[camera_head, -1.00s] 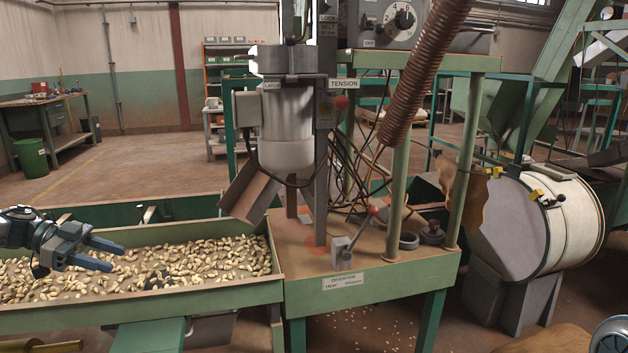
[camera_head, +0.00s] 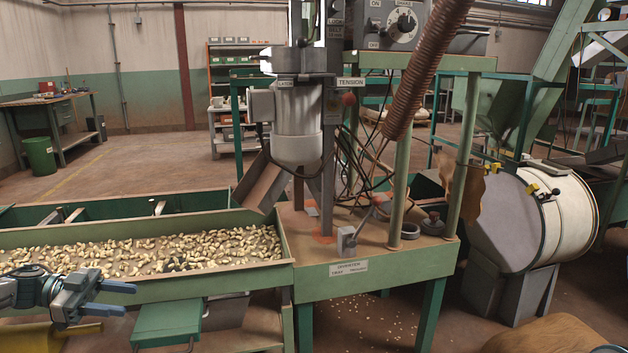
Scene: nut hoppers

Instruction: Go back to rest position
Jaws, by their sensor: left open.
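My left gripper (camera_head: 118,298) is at the lower left, pointing right, with its two dark blue-grey fingers apart and nothing between them. It is in front of the near wall of the green tray (camera_head: 180,287), which holds many pale nuts (camera_head: 150,252).
A green platform (camera_head: 215,322) sticks out below the tray. The green machine table (camera_head: 390,262) carries a grey motor unit (camera_head: 297,120) and a diverter lever (camera_head: 347,240). A pale drum (camera_head: 560,215) stands at the right. A brown rounded thing (camera_head: 545,337) is at the bottom right.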

